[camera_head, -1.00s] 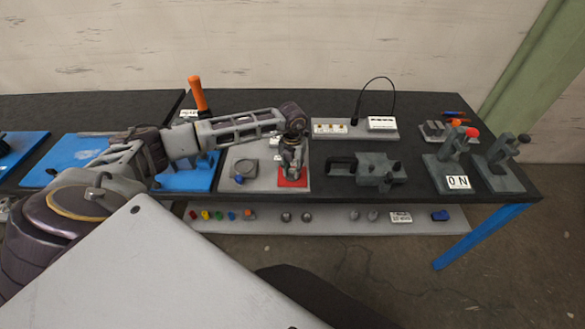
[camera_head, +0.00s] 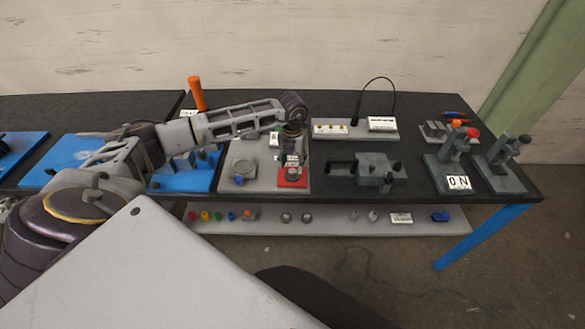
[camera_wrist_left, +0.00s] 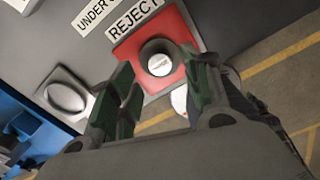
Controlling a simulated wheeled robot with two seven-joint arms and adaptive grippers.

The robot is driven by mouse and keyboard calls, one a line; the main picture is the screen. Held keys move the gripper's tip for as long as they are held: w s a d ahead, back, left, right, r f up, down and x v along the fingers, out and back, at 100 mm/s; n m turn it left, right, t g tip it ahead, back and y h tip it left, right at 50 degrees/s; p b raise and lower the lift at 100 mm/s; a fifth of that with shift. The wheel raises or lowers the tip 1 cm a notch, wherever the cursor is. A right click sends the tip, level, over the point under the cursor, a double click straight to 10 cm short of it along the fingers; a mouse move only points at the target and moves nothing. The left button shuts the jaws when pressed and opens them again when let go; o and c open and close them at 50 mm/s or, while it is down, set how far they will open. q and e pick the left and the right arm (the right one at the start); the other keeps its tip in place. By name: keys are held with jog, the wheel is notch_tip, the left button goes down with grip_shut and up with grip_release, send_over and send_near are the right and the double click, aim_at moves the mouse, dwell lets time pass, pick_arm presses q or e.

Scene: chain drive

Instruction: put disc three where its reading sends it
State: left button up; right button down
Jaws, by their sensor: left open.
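A small round metal disc (camera_wrist_left: 160,57) with a pale label sits on the red REJECT square (camera_wrist_left: 130,50) in the left wrist view. The label is too small to read. The red square also shows in the head view (camera_head: 293,183), partly behind my left gripper (camera_head: 291,165). In the wrist view, the fingers of my left gripper (camera_wrist_left: 163,80) are spread on either side of the disc, with gaps beside it. The gripper is open and holds nothing. My right gripper is out of view.
A silver round pan (camera_wrist_left: 67,97) sits on the grey plate left of the red square. Grey fixtures (camera_head: 375,168) stand to the right, and a white-labelled panel (camera_head: 382,123) behind. Small coloured pieces (camera_head: 217,215) and several round discs (camera_head: 286,217) lie on the lower shelf.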

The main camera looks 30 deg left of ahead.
aim_at(293, 171)
pick_arm(q)
notch_tip(293, 171, up, 9)
jog(key=b, duration=0.1)
jog(key=shift+b, duration=0.35)
dwell(0.6)
